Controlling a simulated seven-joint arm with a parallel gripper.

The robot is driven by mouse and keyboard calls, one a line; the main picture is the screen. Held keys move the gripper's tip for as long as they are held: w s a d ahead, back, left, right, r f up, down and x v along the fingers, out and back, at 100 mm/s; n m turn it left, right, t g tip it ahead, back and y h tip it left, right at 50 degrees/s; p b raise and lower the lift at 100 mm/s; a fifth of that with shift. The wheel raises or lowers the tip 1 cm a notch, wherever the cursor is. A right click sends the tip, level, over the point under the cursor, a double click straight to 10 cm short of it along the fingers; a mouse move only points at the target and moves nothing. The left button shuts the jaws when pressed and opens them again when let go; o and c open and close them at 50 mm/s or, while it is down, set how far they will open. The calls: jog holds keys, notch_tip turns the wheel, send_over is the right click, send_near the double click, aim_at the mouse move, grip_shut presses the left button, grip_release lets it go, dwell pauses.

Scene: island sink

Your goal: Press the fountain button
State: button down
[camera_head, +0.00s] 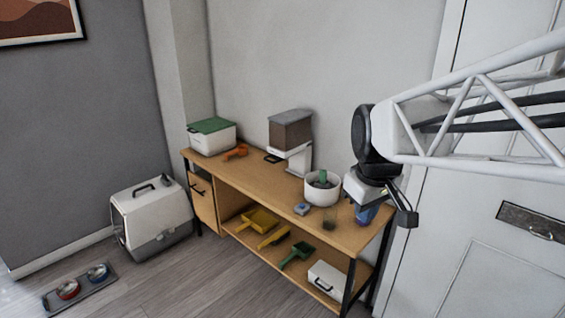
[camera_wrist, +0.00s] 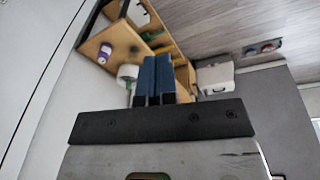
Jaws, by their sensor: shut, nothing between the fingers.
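The fountain appears to be the round white bowl (camera_head: 322,190) with an upright green part, standing toward the right end of the wooden desk. In the wrist view the white bowl (camera_wrist: 128,72) shows just left of the fingers, partly hidden by them. I cannot make out a button in either view. My gripper (camera_head: 364,215) is to the right of the bowl in the head view, pointing down, apart from it. In the wrist view the blue fingers of my gripper (camera_wrist: 156,62) are together with nothing between them.
A food dispenser (camera_head: 290,135) and green-lidded box (camera_head: 211,137) are farther left. A purple can (camera_wrist: 105,53) stands on the desk.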

jog(key=w+a+n, duration=0.1)
jog(key=w+n, duration=0.5)
jog(key=w, duration=1)
jog(key=n+g, duration=0.2)
jog(key=n, duration=1.4)
send_over(302, 204)
notch_tip(302, 204, down, 24)
notch_tip(302, 204, down, 14)
jog(key=shift+r, duration=0.1)
